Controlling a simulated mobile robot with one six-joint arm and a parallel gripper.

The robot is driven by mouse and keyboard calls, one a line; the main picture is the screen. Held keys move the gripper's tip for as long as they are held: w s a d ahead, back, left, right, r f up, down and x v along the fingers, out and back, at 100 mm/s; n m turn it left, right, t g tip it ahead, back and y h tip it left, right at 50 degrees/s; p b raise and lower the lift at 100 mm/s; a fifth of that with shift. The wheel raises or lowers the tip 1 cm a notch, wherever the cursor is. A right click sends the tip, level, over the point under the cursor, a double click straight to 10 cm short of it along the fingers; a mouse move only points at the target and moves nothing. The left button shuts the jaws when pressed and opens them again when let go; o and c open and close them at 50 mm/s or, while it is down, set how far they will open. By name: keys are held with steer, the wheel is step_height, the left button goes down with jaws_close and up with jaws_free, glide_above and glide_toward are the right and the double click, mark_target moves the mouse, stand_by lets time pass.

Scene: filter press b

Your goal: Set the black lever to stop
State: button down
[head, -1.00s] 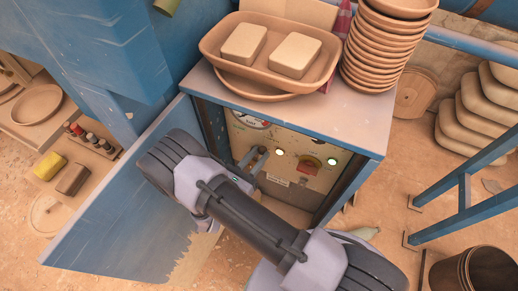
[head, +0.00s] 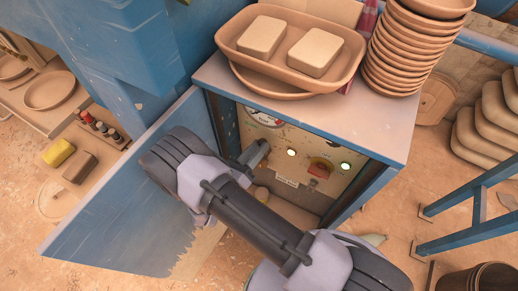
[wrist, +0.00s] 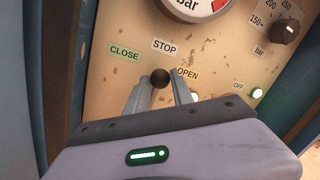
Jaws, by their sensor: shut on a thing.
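The black lever (wrist: 160,78) shows in the wrist view as a round dark knob end-on between my fingers. It sits just below the STOP label (wrist: 164,46), with the CLOSE label (wrist: 124,52) to its upper left and the OPEN label (wrist: 187,73) to its right. My gripper (wrist: 160,82) is shut on the lever, one grey finger on each side. The lever's pivot and shaft are hidden behind the knob and gripper. In the head view my arm reaches into the open cabinet and covers much of the lever area.
The panel carries a pressure gauge (wrist: 190,5), a black dial (wrist: 285,31) and lit green lamps. A red knob (head: 320,168) sits to the right. The blue cabinet door (head: 130,200) stands open at left. Trays and stacked bowls (head: 405,50) stand on top.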

stand_by(0.3)
steer(key=c, duration=1.1)
jaws_free()
steer(key=p+v, duration=0.2)
steer(key=v, duration=1.5)
steer(key=shift+s+a, duration=0.15)
steer(key=shift+s, duration=0.05)
steer(key=shift+f, duration=0.1)
